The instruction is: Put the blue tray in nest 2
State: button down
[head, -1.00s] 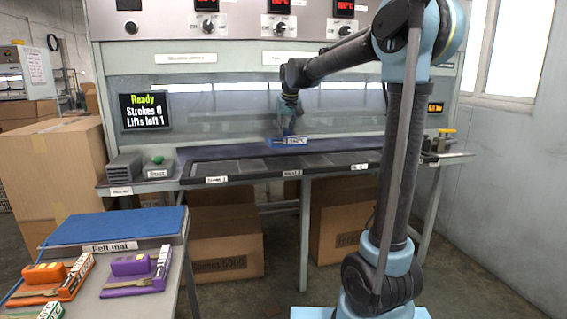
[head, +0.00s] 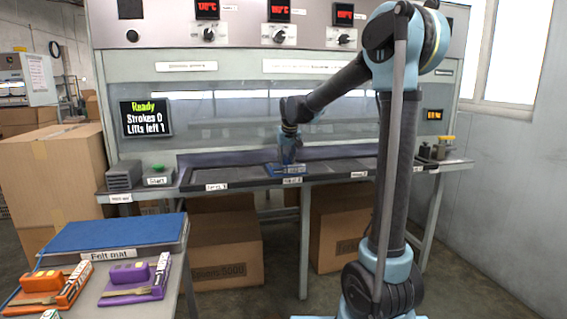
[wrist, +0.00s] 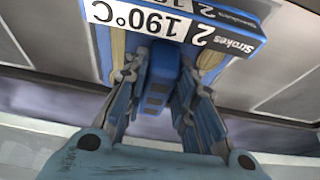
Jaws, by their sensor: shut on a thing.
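The blue tray (head: 274,170) is at the middle of the long dark bed, directly above the label of nest 2 (head: 292,181). My gripper (head: 288,160) reaches down onto it from above. In the wrist view my gripper (wrist: 158,72) is shut on the tray's blue raised handle (wrist: 157,88). A label on the blue tray (wrist: 170,28) reads 190°C and 2 strokes, and wooden pieces show at both sides of the handle. The tray looks level at the bed. I cannot tell whether it touches the nest floor, which it hides.
Nest 1 (head: 235,178) and nest 3 (head: 340,167) look empty. A start button (head: 158,170) and a screen (head: 146,117) are at left. An orange tray (head: 42,285), a purple tray (head: 130,278) and a felt mat (head: 115,231) are on the front left table.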

jog(key=c, duration=1.3)
grip_release()
jog(key=shift+r, duration=0.1)
jog(key=v, duration=1.2)
jog(key=shift+s+d, duration=0.1)
jog(key=s+d+f, duration=0.5)
jog(key=s+d, duration=0.4)
jog(key=s+d+f+m, duration=0.1)
jog(key=s+d+f, duration=0.3)
jog(key=s+f, duration=0.3)
jog(key=s+d+f+m+g, duration=0.1)
jog(key=s+d+f, duration=0.3)
jog(key=s+f, duration=0.4)
jog(key=s+d+f+m+g+h, duration=0.1)
jog(key=s+d+f, duration=0.3)
jog(key=s+f, duration=0.3)
jog(key=shift+s+d+f, duration=0.15)
jog(key=shift+s, duration=0.75)
jog(key=shift+s+d+f, duration=0.1)
jog(key=shift+s+f, duration=0.05)
jog(key=shift+s, duration=0.75)
jog(key=shift+s+d+f, duration=0.1)
jog(key=shift+s+d, duration=0.05)
jog(key=shift+s, duration=0.75)
